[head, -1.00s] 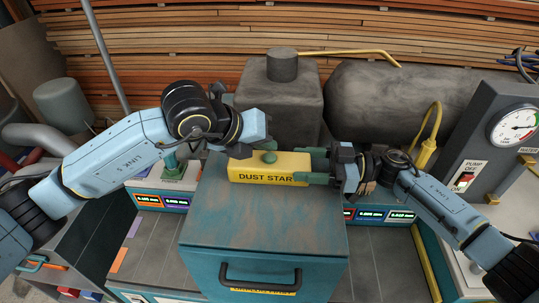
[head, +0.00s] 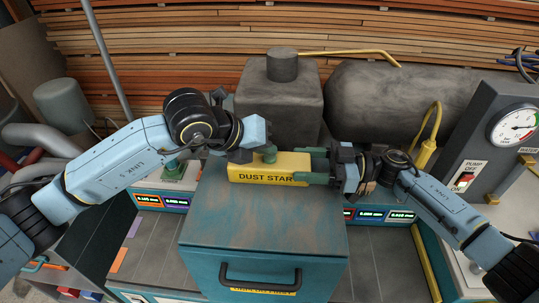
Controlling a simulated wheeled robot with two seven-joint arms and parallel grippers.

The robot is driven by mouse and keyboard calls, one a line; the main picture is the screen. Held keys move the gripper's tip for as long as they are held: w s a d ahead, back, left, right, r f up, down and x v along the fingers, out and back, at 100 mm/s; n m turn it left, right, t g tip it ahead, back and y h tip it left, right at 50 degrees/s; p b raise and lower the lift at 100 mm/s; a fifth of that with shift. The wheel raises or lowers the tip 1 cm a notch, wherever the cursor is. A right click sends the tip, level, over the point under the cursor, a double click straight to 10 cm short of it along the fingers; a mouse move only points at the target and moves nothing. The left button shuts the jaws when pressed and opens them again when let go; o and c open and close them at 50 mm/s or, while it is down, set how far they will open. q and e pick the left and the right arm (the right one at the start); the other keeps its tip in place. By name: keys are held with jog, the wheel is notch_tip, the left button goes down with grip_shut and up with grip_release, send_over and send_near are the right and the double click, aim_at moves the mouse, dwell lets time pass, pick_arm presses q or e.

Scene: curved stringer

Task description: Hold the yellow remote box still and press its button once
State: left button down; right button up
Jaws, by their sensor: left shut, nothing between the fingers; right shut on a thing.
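The yellow remote box (head: 268,175), labelled "DUST STAR" as far as shows, is on top of the teal cabinet. My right gripper (head: 315,166) has its green fingers shut on the right end of the box, hiding the end of the label. My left gripper (head: 268,153) is shut and empty at the top of the box, over the button's place. Green parts overlap there, so the button is not clearly separate from the fingertips. I cannot tell whether they touch or whether the button is pressed down.
The teal cabinet (head: 262,225) has a dark handle (head: 260,278) in front. A dark block (head: 280,105) and a large dark cylinder (head: 395,100) stand behind. A grey panel (head: 490,125) with a gauge and a pump switch is at the right.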

aim_at(265, 159)
pick_arm(q)
jog(key=shift+f, duration=0.3)
dwell(0.4)
jog(key=shift+r, duration=0.9)
jog(key=shift+r, duration=2.5)
pick_arm(e)
jog(key=o, duration=1.7)
jog(key=shift+d, duration=0.15)
